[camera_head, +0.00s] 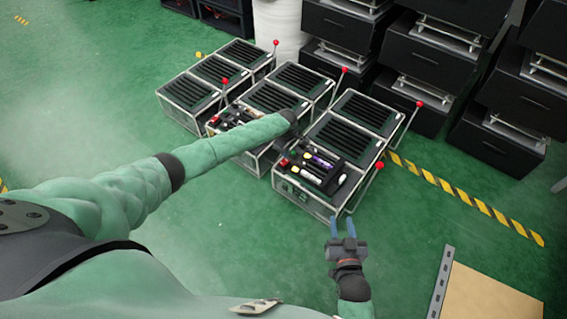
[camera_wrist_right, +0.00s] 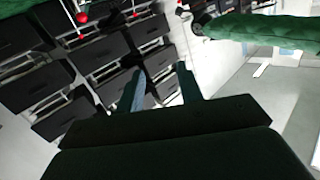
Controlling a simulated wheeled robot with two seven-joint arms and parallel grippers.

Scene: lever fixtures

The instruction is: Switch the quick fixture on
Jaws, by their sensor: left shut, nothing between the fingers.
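Wire-framed fixtures with black slatted tops (camera_head: 355,115) stand in rows on the green floor in the head view. Several levers end in red balls, one at the near right corner (camera_head: 379,165) and one further back (camera_head: 419,104). The nearest fixture carries a tray of small parts (camera_head: 318,168). My left arm reaches across the middle row, and my left gripper (camera_head: 289,126) is shut and empty over the fixtures, mostly hidden by the arm. My right gripper (camera_head: 343,226) is open and empty in front of the nearest fixture; its two blue fingers also show apart in the right wrist view (camera_wrist_right: 160,85).
Black drawer units (camera_head: 425,68) stand behind the fixtures. A yellow-and-black floor strip (camera_head: 470,198) runs to the right. A tan board with a grey edge (camera_head: 485,290) lies at the lower right. The green floor at left is clear.

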